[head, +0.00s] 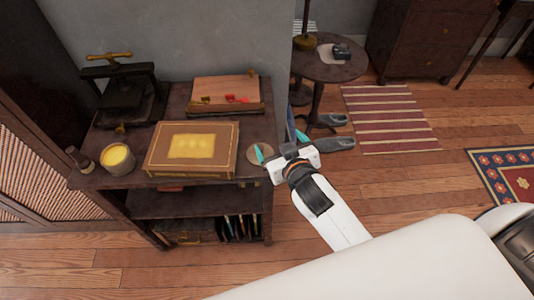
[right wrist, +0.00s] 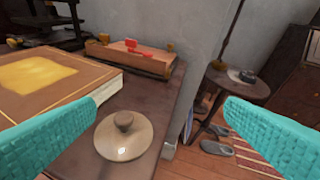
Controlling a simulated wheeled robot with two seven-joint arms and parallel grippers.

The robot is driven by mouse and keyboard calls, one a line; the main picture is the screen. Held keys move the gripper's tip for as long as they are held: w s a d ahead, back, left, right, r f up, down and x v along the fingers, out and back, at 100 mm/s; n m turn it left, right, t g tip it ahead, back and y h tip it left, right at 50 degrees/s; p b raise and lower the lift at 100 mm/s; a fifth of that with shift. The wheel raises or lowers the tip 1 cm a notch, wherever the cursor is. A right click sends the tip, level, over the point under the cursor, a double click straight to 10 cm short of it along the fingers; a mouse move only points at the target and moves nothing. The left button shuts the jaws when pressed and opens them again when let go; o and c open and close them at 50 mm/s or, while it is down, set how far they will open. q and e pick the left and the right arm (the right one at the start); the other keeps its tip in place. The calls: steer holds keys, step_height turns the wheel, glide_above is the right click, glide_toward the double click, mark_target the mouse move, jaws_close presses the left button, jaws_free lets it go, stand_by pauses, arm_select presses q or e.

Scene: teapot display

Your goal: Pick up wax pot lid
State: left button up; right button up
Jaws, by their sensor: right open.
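The wax pot lid (right wrist: 124,146) is a round, pale wooden disc with a small knob on top. It lies on the dark shelf top near its right end, just right of the book, and is partly covered by my gripper in the head view (head: 254,158). The wax pot (head: 117,160), with yellow wax inside, stands open at the left of the shelf. My right gripper (head: 279,143) is open and empty at the shelf's right end. In the right wrist view its teal fingers (right wrist: 163,107) are wide apart, with the lid below, nearer the left finger. My left gripper is not in view.
A large brown book (head: 164,165) with a gold panel lies left of the lid. A wooden box (head: 213,110) with red pieces and a dark press (head: 125,95) stand behind. The wall (head: 218,40) rises behind the shelf. A round side table (head: 330,68) stands beyond.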

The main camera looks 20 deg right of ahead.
steer(key=w+a+r+n+t+y, duration=0.3)
steer(key=a+r+n+y, duration=0.15)
steer(key=r, duration=0.35)
steer(key=w+a+r+n+t+y, duration=0.3)
steer(key=a+r+y, duration=0.25)
steer(key=r, duration=0.25)
steer(key=s+a+r+n+g+y, duration=0.1)
steer(key=s+a+n+g+y, duration=0.2)
steer(key=a+n+g+y, duration=0.4)
steer(key=s+a+r+n+g+y, duration=0.1)
steer(key=s+a+n+g+y, duration=0.2)
steer(key=a+n+g, duration=0.45)
steer(key=g+h, duration=0.5)
steer(key=h, duration=1.5)
glide_above(260, 147)
steer(key=shift+n, duration=0.3)
step_height(260, 147, down, 18)
steer(key=shift+f, duration=2.95)
steer(key=c, duration=1)
